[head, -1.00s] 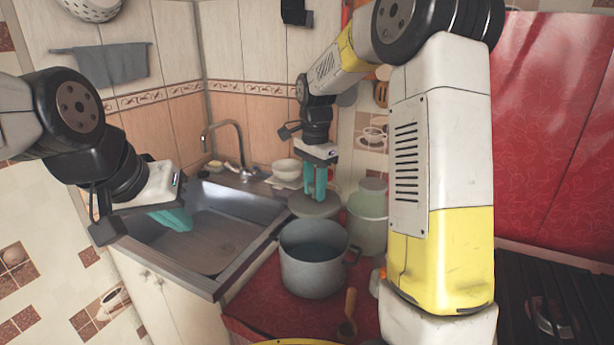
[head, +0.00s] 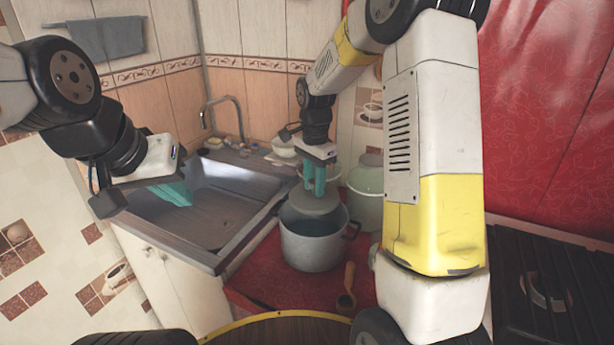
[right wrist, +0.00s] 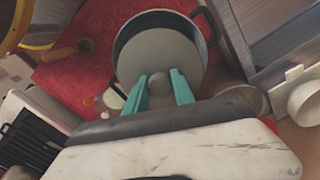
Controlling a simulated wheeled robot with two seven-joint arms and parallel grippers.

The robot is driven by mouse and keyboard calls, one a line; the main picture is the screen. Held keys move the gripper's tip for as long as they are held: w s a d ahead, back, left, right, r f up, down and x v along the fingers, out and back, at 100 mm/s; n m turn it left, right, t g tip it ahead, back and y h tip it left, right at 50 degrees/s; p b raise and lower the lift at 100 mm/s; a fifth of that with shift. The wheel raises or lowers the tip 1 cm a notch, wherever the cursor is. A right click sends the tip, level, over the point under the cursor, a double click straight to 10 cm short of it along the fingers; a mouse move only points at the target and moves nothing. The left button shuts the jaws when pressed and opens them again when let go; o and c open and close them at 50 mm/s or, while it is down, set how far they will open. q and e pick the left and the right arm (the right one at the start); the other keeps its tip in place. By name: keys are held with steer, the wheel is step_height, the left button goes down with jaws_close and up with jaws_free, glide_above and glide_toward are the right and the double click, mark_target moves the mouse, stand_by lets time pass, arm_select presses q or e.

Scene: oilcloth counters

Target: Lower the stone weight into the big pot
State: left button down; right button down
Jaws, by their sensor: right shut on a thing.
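The stone weight (head: 314,204) is a flat grey disc with a small knob. My right gripper (head: 315,190) is shut on its knob and holds the disc level over the far part of the big pot's mouth. The big pot (head: 312,252) is grey with dark side handles and stands on the red counter. In the right wrist view the disc (right wrist: 158,50) shows inside the outline of the pot's dark rim, between the teal fingers (right wrist: 158,85). Its exact height against the rim is unclear. My left gripper (head: 172,193) hangs over the sink's left side; its finger gap is not clear.
A pale green canister (head: 365,200) stands close behind the pot on the right. The metal sink (head: 215,215) is to the left, and a dark stove (head: 545,300) is at the right.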

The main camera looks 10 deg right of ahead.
stand_by(0.3)
step_height(320, 180, down, 13)
stand_by(2.5)
steer(key=shift+f, duration=1.2)
stand_by(0.9)
steer(key=c, duration=1)
jaws_free()
